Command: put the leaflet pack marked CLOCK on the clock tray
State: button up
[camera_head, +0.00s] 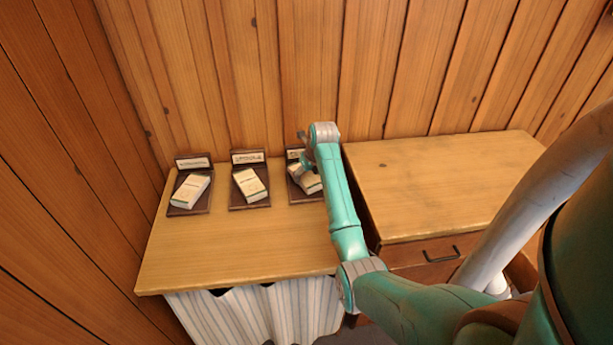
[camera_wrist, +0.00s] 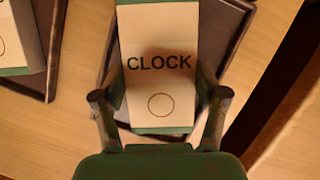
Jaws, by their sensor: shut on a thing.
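The leaflet pack marked CLOCK (camera_wrist: 160,40) is white with green edges and a circle under the word. It lies between the two fingers of my gripper (camera_wrist: 160,108), which is shut on it. A dark tray (camera_wrist: 232,18) shows beneath and around the pack in the wrist view. In the head view my gripper (camera_head: 306,162) is at the rightmost of three dark trays, with a white pack (camera_head: 309,183) there. That tray's label plate (camera_head: 293,154) is partly hidden by my arm. I cannot tell whether the pack touches the tray.
The left tray (camera_head: 178,210) and middle tray (camera_head: 236,205) each hold a white pack; their labels are too small to read. The wooden table's front half (camera_head: 230,250) is clear. A higher bare-topped cabinet (camera_head: 430,185) stands to the right. Plank walls close the back and left.

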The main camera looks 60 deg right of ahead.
jog(key=shift+d+f, duration=0.1)
jog(key=shift+f, duration=0.3)
jog(key=o, duration=1.2)
jog(key=shift+f, duration=0.1)
jog(key=shift+o, duration=0.2)
jog(key=v, duration=1.2)
jog(key=shift+s, duration=0.15)
